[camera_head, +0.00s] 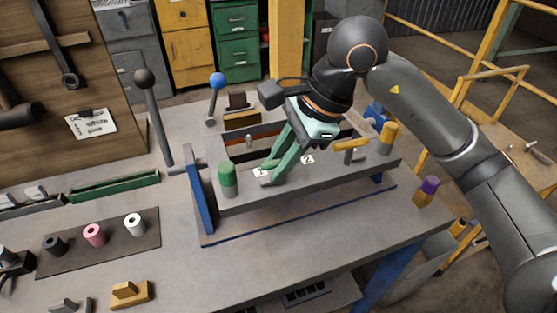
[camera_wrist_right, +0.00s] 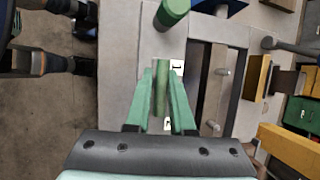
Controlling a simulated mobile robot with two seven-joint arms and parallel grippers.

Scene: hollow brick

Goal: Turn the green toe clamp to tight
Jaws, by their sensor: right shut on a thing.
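The green toe clamp shows as a narrow green bar (camera_wrist_right: 161,92) between my right fingers in the right wrist view. My right gripper (camera_wrist_right: 162,76) is shut on this bar. In the head view my right gripper (camera_head: 270,170) reaches down to the grey fixture top, and its fingers hide most of the clamp. White marked plates lie on either side, one (camera_head: 307,160) to the right of the fingers; the clamp's exact angle is hard to tell. A green-capped post (camera_head: 228,180) stands to the left of the fingers. My left gripper is not in view.
A yellow handle (camera_head: 350,146) and a yellow post (camera_head: 387,137) stand on the fixture's right. A black-knobbed lever (camera_head: 153,115) rises at the left. A blue-knobbed lever (camera_head: 214,98) stands behind.

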